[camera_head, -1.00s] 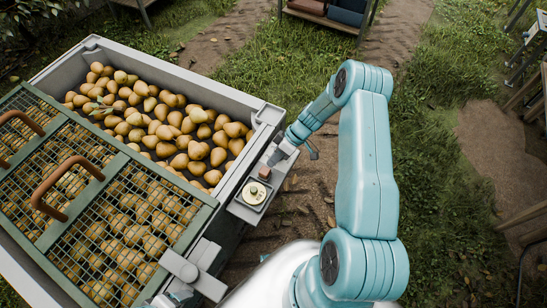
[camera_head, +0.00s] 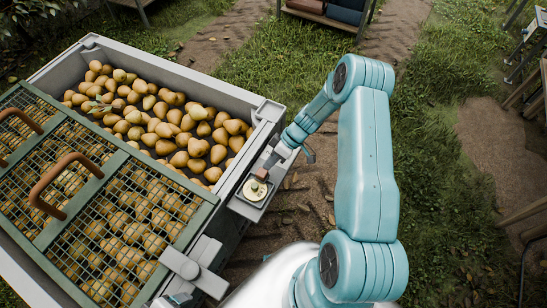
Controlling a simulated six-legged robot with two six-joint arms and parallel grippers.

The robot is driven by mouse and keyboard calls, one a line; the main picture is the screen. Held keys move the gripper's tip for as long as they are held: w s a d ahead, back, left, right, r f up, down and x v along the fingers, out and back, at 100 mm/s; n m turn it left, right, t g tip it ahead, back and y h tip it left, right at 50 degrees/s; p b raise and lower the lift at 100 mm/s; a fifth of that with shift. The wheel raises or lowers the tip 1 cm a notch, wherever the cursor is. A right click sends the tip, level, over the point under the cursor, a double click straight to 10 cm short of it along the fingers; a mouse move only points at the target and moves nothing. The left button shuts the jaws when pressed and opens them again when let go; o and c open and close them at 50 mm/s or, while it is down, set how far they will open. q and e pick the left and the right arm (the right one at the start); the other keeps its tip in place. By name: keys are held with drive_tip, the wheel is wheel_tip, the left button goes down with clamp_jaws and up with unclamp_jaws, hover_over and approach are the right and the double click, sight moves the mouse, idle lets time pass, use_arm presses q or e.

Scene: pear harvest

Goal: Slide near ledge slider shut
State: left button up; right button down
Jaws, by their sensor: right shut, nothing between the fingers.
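The slider shows as a small brown block (camera_head: 262,174) on the grey near ledge (camera_head: 243,209) along the pear bin's right side. A round pale knob or dial (camera_head: 255,190) sits just below it in a square recess. My right gripper (camera_head: 271,161) is shut and empty, its tips just above and right of the brown block. I cannot tell whether they touch it. The gripper hides part of the ledge behind. At the bottom edge, a teal part (camera_head: 178,298) may belong to my left arm; no left fingers can be made out.
The grey bin (camera_head: 170,68) holds many pears (camera_head: 160,120). A green mesh lid (camera_head: 130,225) with brown handles (camera_head: 62,187) covers its near part. A grey block (camera_head: 180,264) juts from the lid's corner. Bare soil and grass lie to the right.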

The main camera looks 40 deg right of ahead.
drive_tip(key=shift+s+a, duration=0.15)
drive_tip(key=shift+a, duration=0.15)
drive_tip(key=v, duration=1.6)
drive_tip(key=shift+d+r+b, duration=0.2)
drive_tip(key=shift+d+b, duration=0.15)
drive_tip(key=shift+b, duration=0.05)
drive_tip(key=shift+f, duration=0.1)
